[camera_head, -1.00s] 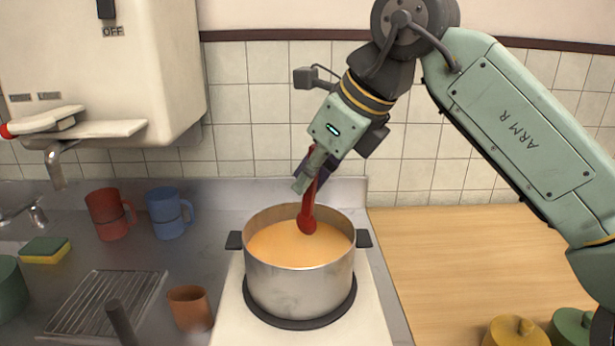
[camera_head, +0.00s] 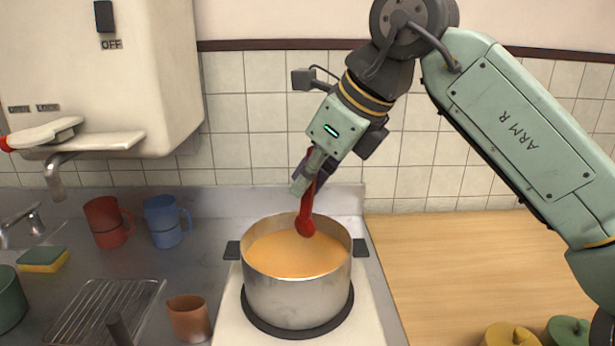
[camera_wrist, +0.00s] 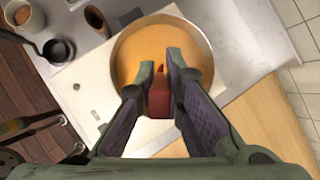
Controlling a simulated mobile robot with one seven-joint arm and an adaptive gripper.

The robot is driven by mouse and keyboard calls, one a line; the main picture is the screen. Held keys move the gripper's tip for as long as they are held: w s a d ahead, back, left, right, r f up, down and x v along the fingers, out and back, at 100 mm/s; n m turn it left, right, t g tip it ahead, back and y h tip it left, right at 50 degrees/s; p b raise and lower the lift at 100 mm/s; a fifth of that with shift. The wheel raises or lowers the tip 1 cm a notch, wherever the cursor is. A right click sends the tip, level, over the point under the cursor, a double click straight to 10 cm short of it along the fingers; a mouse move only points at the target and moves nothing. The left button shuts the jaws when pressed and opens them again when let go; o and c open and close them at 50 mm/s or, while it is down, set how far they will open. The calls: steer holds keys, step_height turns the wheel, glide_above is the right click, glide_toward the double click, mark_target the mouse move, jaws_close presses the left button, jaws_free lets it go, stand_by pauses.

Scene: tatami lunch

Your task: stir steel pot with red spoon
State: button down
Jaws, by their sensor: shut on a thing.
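A steel pot (camera_head: 297,294) with two dark side handles stands on a round dark burner on the white stove top and holds orange soup (camera_head: 283,254). My gripper (camera_head: 304,178) is shut on the red spoon (camera_head: 306,212) above the pot, with the bowl of the spoon hanging down. The bowl shows against the soup inside the rim; I cannot tell whether it touches the surface. In the wrist view, the red spoon (camera_wrist: 159,98) sits between my two fingers, over the pot (camera_wrist: 205,42). The fingers hide part of it.
A red mug (camera_head: 104,222) and a blue mug (camera_head: 163,220) stand left of the pot. A brown cup (camera_head: 189,318) stands at the front left, beside a wire rack (camera_head: 98,308). A yellow-green sponge (camera_head: 43,260) lies further left. The wooden counter (camera_head: 460,265) on the right is mostly clear.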

step_height(320, 180, up, 5)
steer(key=p, duration=0.4)
steer(key=shift+r, duration=0.1)
